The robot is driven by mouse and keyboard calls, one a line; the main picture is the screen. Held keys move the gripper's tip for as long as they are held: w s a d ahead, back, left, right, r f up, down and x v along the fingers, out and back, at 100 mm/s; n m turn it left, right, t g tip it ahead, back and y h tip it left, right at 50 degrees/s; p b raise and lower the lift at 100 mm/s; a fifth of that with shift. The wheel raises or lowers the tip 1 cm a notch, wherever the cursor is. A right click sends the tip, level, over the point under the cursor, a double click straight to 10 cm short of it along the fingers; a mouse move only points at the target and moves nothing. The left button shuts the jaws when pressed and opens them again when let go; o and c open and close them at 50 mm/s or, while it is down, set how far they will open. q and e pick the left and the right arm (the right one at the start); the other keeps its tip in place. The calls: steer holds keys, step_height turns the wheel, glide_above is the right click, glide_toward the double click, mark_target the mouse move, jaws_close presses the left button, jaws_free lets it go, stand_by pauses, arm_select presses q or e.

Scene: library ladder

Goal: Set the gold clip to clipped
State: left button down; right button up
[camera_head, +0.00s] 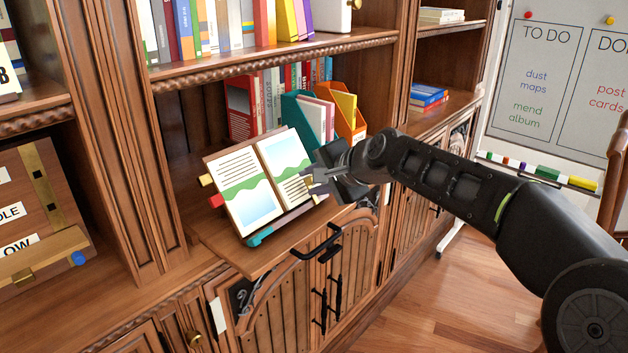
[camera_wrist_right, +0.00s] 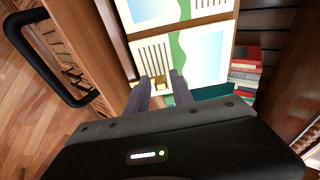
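An open book (camera_head: 262,182) with green and blue pictures leans on a dark stand with teal feet (camera_head: 259,238). Its pages also fill the upper wrist view (camera_wrist_right: 206,48). A small gold piece, apparently the gold clip (camera_wrist_right: 159,81), is at the book's page edge in the right wrist view, between or just beyond my fingertips. My right gripper (camera_head: 314,182) is at the book's right edge. Its two fingers (camera_wrist_right: 160,86) are apart; I cannot tell whether they touch the clip. The clip's exact position is too small to tell. My left gripper is not in view.
The stand rests on a pulled-out wooden shelf (camera_head: 270,262) with a black handle (camera_head: 318,243) at its front. Teal (camera_head: 301,118) and orange (camera_head: 347,118) file holders stand behind the book. Yellow (camera_head: 206,180) and red (camera_head: 216,201) tabs stick out at its left. Floor lies open at lower right.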

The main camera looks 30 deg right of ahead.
steer(key=shift+o, duration=0.8)
steer(key=shift+s, duration=0.1)
steer(key=v, duration=0.7)
steer(key=shift+s+r+p, duration=0.2)
steer(key=shift+s+p, duration=0.05)
steer(key=shift+p, duration=0.1)
